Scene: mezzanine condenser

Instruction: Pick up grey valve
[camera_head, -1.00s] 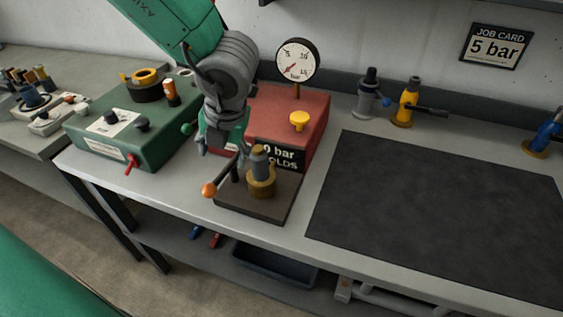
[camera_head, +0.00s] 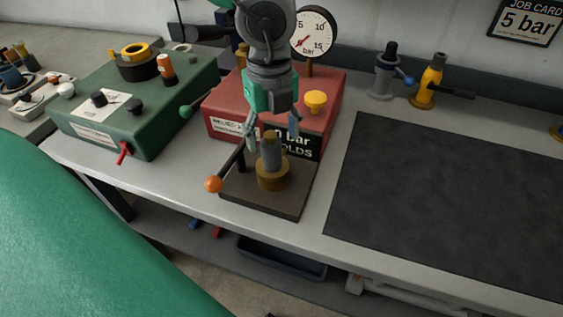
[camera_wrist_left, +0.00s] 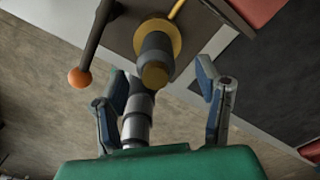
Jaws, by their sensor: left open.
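A grey valve (camera_head: 383,72) with a dark top and blue side knob stands upright at the back of the bench, well right of my left gripper. Nearer, a grey cylinder (camera_head: 271,153) with a brass tip stands upright in a brass collar (camera_head: 272,176) on a dark base plate (camera_head: 262,202). My left gripper (camera_head: 271,132) is open and points down over this cylinder, fingers apart and empty. In the left wrist view, the cylinder (camera_wrist_left: 156,52) points towards the space between my open fingers (camera_wrist_left: 165,100). My right gripper is not in view.
A lever with an orange knob (camera_head: 213,184) juts left beside the collar. The red box (camera_head: 222,108) with a gauge (camera_head: 314,33) stands close behind. A yellow valve (camera_head: 428,80) stands beside the grey one. The dark mat (camera_head: 445,200) is bare.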

